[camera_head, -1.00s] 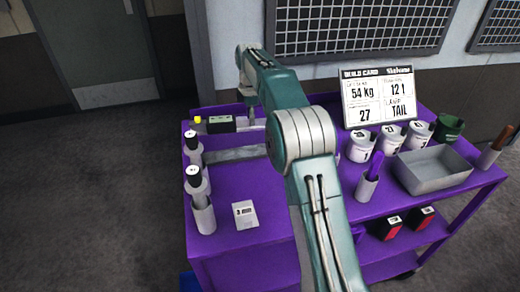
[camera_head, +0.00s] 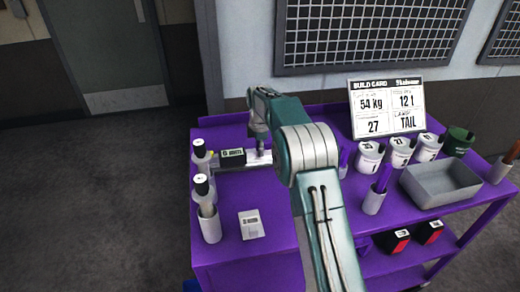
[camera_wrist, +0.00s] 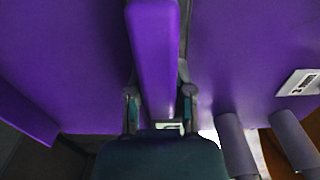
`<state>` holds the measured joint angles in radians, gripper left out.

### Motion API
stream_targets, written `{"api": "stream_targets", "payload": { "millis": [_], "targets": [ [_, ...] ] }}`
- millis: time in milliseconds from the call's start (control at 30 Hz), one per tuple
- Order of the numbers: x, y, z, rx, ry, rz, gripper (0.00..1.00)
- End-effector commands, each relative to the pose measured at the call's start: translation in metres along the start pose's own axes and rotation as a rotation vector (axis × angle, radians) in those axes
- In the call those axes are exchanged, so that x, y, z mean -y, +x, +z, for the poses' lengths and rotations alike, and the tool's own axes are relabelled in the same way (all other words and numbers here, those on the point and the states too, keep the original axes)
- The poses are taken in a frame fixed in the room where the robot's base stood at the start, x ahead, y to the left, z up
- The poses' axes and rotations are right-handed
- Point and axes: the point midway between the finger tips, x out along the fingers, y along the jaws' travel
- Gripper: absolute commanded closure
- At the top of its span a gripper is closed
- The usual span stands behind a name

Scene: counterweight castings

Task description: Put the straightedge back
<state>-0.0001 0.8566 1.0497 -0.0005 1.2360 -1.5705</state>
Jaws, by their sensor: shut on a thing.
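My gripper (camera_head: 262,150) is low over the back left of the purple cart, pointing down; my arm hides part of it. It is shut on the straightedge, a long bar that looks purple in the wrist view (camera_wrist: 155,50) and runs up between the fingers (camera_wrist: 160,110). In the head view a light grey length (camera_head: 256,158) shows below the gripper, beside a black labelled block (camera_head: 231,157). A grey strip on the cart top lies along the same line; I cannot tell whether the bar touches it. The bar's right part is hidden behind my arm.
A small card (camera_head: 251,224) lies in front. White cups (camera_head: 369,157), a tool holder (camera_head: 373,200) and a grey tray (camera_head: 411,192) fill the right side. A build card (camera_head: 387,108) stands behind.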

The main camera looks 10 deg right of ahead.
Motion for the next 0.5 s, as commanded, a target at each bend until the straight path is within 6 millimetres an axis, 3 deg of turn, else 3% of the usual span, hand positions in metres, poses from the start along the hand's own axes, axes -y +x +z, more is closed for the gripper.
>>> {"api": "stream_targets", "payload": {
  "millis": [300, 333, 367, 400, 500],
  "targets": [
    [-0.0006, 0.0013, -0.0001, 0.0, 0.0, 0.005, 1.0],
    [-0.0003, 0.0021, 0.0, 0.0, 0.0, 0.003, 0.56],
    [-0.0003, 0.0021, 0.0, 0.0, 0.0, 0.002, 0.43],
    [-0.0003, 0.0021, 0.0, 0.0, 0.0, 0.002, 0.35],
    [-0.0004, 0.0021, 0.0, 0.0, 0.0, 0.002, 0.35]
  ]
}}
